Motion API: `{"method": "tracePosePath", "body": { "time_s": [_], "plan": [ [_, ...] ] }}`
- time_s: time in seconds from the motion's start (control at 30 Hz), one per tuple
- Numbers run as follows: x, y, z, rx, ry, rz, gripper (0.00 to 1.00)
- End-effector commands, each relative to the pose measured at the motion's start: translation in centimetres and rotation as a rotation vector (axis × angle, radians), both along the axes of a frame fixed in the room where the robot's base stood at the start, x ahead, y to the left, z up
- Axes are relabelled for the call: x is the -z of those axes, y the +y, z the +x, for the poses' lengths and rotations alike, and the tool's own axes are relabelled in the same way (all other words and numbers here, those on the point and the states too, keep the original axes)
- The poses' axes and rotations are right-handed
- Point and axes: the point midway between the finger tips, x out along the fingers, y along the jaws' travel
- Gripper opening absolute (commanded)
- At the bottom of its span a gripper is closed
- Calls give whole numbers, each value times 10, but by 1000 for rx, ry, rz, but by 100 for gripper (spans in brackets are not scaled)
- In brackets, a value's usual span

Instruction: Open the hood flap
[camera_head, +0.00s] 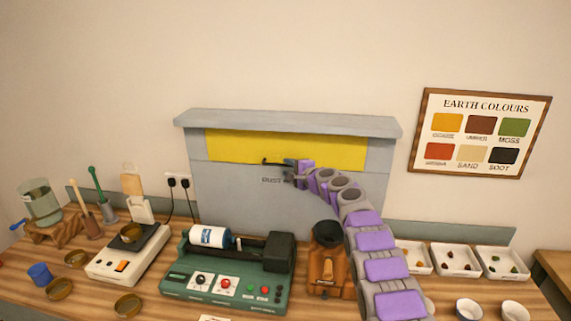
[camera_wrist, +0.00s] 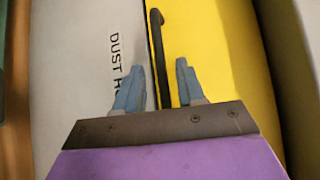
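The grey dust hood (camera_head: 235,200) stands against the wall, with a yellow panel (camera_head: 250,147) across its upper front. A dark bar handle (camera_head: 268,160) lies along the panel's lower edge. My gripper (camera_head: 287,170) is at this handle, near the middle of the hood. In the wrist view the handle (camera_wrist: 157,45) runs along the seam between the grey front and the yellow panel (camera_wrist: 225,60). It passes between the two blue-grey fingertips of my gripper (camera_wrist: 158,80). The fingers stand apart, with gaps on both sides of the bar. My gripper hides part of the handle in the head view.
A green machine (camera_head: 225,285) with a bottle on it stands in front of the hood. A brown wooden device (camera_head: 328,265) stands close beside my arm. White trays (camera_head: 457,262) lie to the right. A white scale (camera_head: 120,262) stands left.

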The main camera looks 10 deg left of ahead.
Motion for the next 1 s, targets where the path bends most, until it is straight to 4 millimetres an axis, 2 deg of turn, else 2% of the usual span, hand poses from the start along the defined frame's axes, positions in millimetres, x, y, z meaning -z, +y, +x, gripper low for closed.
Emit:
{"method": "tracePosePath", "body": {
  "time_s": [0.03,0.3,0.7,1.0],
  "plan": [
    [-3,6,2,-4,1,3,39],
    [-9,8,13,-5,0,25,39],
    [-1,20,21,-5,-1,9,39],
    [3,20,23,-3,-1,1,39]
  ]
}}
